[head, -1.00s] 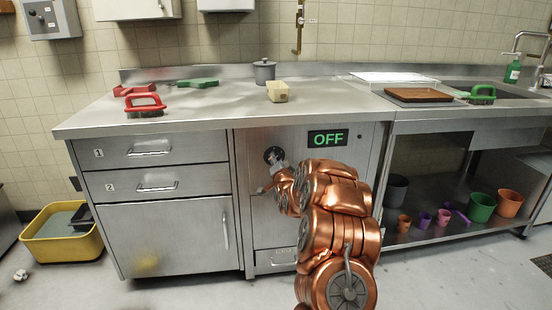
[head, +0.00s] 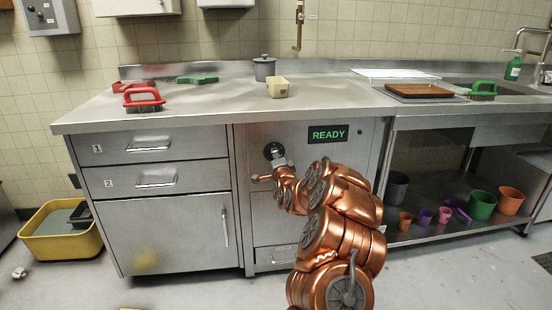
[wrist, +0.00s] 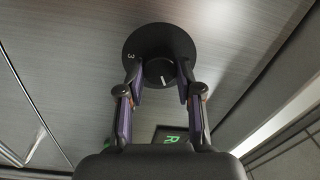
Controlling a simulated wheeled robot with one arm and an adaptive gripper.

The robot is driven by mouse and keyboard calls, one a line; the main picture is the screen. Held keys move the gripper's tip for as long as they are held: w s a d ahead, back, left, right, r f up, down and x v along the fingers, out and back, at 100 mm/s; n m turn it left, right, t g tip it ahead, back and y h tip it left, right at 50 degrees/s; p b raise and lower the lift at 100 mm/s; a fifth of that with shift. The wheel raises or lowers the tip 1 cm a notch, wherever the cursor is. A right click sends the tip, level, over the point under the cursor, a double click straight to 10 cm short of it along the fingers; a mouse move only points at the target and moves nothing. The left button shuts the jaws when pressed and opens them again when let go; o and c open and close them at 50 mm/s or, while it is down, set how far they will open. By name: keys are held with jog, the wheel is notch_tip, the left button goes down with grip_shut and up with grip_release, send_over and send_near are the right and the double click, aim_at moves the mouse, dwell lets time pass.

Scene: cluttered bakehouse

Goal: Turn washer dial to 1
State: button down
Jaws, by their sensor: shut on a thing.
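The washer dial (head: 273,151) is a dark round disc on the steel washer front, left of the display (head: 328,135), which reads READY in green. In the wrist view the black dial disc (wrist: 152,35) carries a 3 at its left edge. A white pointer line shows on its knob (wrist: 160,73). I cannot see a 1 on it. My gripper (wrist: 159,80) is shut on the dial knob, one finger on each side. In the head view my gripper (head: 279,162) is at the dial, and my copper arm hides part of the washer front.
Two numbered drawers (head: 150,147) and a cupboard door (head: 168,230) are left of the washer. An open shelf at the right holds several pots and cups (head: 482,206). On the counter are a red brush (head: 143,99) and a cream tub (head: 278,88). A yellow basin (head: 60,240) stands on the floor.

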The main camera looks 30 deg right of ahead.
jog(key=c, duration=0.8)
grip_release()
jog(key=shift+o, duration=0.2)
jog(key=v, duration=1.2)
jog(key=shift+f, duration=0.1)
